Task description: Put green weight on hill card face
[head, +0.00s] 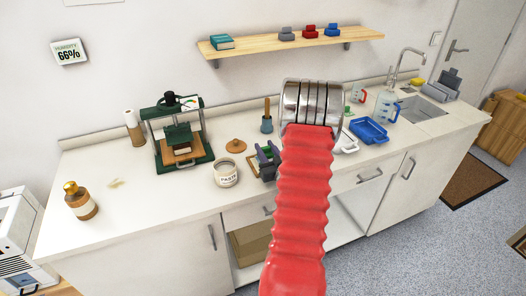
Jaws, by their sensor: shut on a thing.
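My gripper (268,160) is over the middle of the white counter, left of my red arm. Its dark jaws are shut on a small green thing, which looks like the green weight (266,150). The jaws hide much of it. A brown-edged flat piece (252,167) shows beside the jaws, partly covered; I cannot tell whether it is the hill card. No hill picture can be made out. My arm hides the counter behind it.
A paste jar (226,174) and a brown lid (236,146) stand just left of my gripper. A green press (178,135) stands further left, with a brown bottle (80,201) nearer the front. A blue tray (369,131) is right of my arm.

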